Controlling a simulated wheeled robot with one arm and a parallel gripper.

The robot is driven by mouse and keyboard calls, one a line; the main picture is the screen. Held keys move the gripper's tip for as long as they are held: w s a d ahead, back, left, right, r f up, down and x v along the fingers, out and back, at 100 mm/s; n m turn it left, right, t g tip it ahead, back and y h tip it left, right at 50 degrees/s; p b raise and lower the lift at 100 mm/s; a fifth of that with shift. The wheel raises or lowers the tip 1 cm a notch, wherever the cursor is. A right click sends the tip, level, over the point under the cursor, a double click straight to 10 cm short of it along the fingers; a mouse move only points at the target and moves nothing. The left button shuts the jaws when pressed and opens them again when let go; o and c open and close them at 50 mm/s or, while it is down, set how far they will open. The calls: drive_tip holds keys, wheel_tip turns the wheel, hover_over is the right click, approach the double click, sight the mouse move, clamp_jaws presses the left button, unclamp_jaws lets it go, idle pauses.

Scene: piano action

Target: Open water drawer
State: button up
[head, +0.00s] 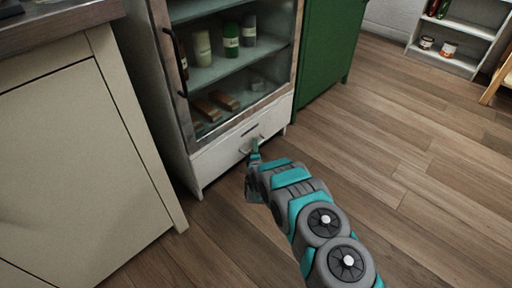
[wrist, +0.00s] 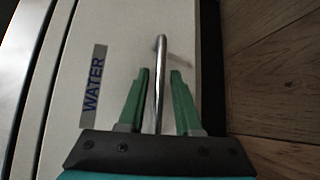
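The water drawer (head: 225,157) is the white front at the bottom of a glass-doored cabinet, and it looks closed. In the wrist view its white face (wrist: 115,60) carries a "WATER" label (wrist: 93,85). A metal bar handle (wrist: 160,75) sticks out from the face. My gripper (wrist: 160,75) is open, with one green finger on each side of the handle and a gap to each. In the head view my gripper (head: 254,150) is at the drawer front, and it hides part of the handle.
Above the drawer is the cabinet's glass door (head: 235,60) with a dark vertical handle, bottles and blocks behind it. A beige cabinet (head: 80,150) stands at left, a green cabinet (head: 328,45) at right. The wooden floor (head: 420,150) in front is clear.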

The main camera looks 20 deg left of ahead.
clamp_jaws()
idle(1.1)
